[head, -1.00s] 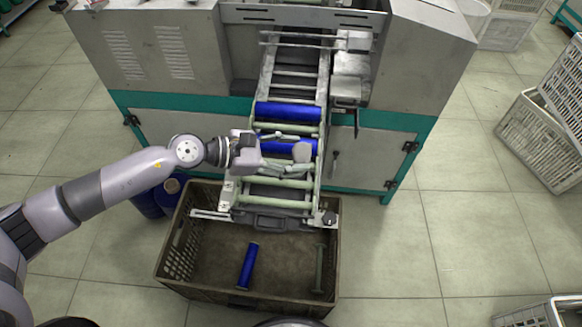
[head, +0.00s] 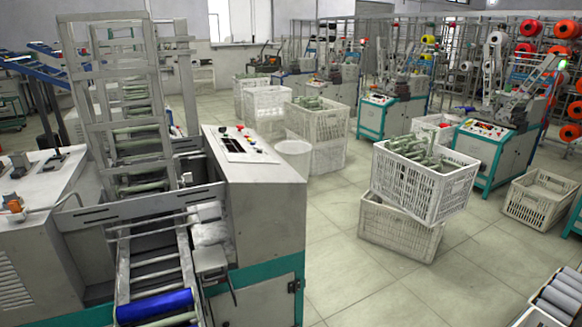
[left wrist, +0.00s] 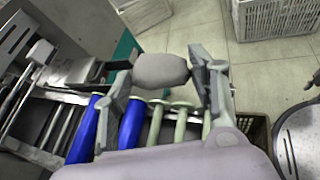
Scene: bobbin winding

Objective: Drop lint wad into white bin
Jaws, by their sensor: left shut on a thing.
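The lint wad (left wrist: 160,70) is a grey, rounded lump in the left wrist view. My left gripper (left wrist: 163,74) is shut on it, with one finger on each side, and holds it above the machine's bobbin track. The white bin (head: 294,158) is a round, open-topped tub behind the right end of the machine in the head view, partly hidden by the cabinet. My right gripper is in neither current view.
The bobbin track (head: 155,265) carries a blue bobbin (head: 154,306). The machine cabinet (head: 255,205) stands between track and bin. Stacked white crates (head: 420,185) with green bobbins stand further right. Tiled floor between cabinet and crates is clear.

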